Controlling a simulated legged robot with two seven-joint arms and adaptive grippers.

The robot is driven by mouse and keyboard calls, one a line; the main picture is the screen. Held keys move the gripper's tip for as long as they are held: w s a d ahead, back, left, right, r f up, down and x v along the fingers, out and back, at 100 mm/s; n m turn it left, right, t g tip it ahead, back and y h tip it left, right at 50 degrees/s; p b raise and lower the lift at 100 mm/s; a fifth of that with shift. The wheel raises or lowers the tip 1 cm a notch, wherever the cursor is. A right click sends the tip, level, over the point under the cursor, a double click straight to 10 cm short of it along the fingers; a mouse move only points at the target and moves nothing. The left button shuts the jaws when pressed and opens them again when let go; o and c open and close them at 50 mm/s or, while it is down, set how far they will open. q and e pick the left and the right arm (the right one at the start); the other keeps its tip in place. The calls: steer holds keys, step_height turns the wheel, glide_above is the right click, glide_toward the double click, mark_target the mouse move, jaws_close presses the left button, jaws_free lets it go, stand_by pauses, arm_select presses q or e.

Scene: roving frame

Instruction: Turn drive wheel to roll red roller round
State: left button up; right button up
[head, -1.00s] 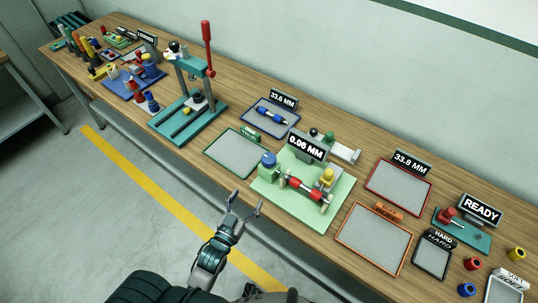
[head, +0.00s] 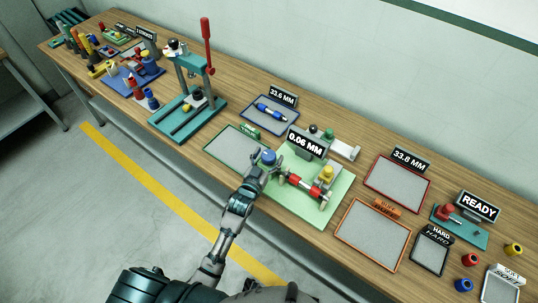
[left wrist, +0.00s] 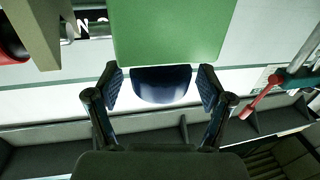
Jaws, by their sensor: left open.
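The blue drive wheel (head: 268,156) sits at the left end of the light green fixture (head: 312,208). The red roller (head: 298,181) lies across the fixture to its right. My left gripper (head: 262,167) is at the blue wheel. In the left wrist view, the wheel (left wrist: 162,86) shows between the two open fingers (left wrist: 160,80), below a green block (left wrist: 170,30). I cannot tell whether either finger touches it. A display (head: 305,143) on the fixture reads 0.06 MM. My right gripper is not in view.
A green-framed tray (head: 235,146) is just left of the fixture. A blue-framed tray (head: 268,116) behind holds a blue roller. A teal press (head: 188,118) with a red lever stands farther left. Empty red (head: 398,184) and orange (head: 372,236) trays lie right.

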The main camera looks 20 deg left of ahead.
arm_select(q)
steer(key=shift+w, duration=0.2)
steer(key=c, duration=1.2)
steer(key=shift+r+n+y+p, duration=0.2)
steer(key=shift+n+y+p, duration=0.4)
steer(key=shift+y, duration=0.2)
steer(key=shift+n+y, duration=0.5)
steer(key=shift+y, duration=0.3)
steer(key=shift+f, duration=0.1)
steer(key=o, duration=1.2)
